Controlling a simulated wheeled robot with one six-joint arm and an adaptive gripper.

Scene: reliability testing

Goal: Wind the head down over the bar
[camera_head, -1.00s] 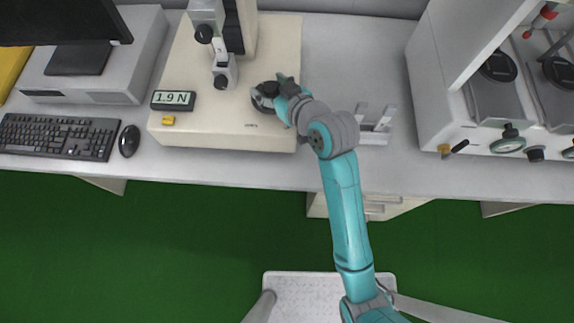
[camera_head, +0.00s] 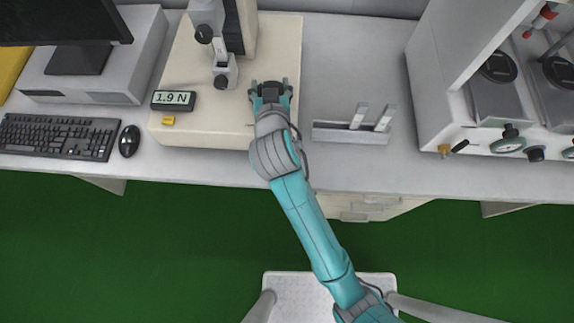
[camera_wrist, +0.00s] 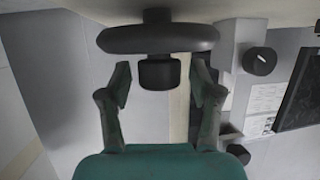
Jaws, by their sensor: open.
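The force tester has a cream base (camera_head: 185,60), and its silver head (camera_head: 222,62) with black knobs stands at the back. Its display (camera_head: 173,100) reads 1.9 N. My gripper (camera_head: 271,88) is over the right side of the base. In the wrist view, a dark handwheel (camera_wrist: 120,38) crosses the top, with a black block-like knob (camera_wrist: 159,73) on it. My open gripper (camera_wrist: 160,82) has one finger on each side of this knob, with visible gaps. The handwheel is hidden beneath my gripper in the head view. I cannot make out the bar.
A metal rack (camera_head: 340,133) with two upright pieces stands right of the base. A keyboard (camera_head: 58,136) and mouse (camera_head: 129,141) lie at left. A white machine (camera_head: 435,90) with knobs and gauges stands at right. The bench between rack and tester is narrow but clear.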

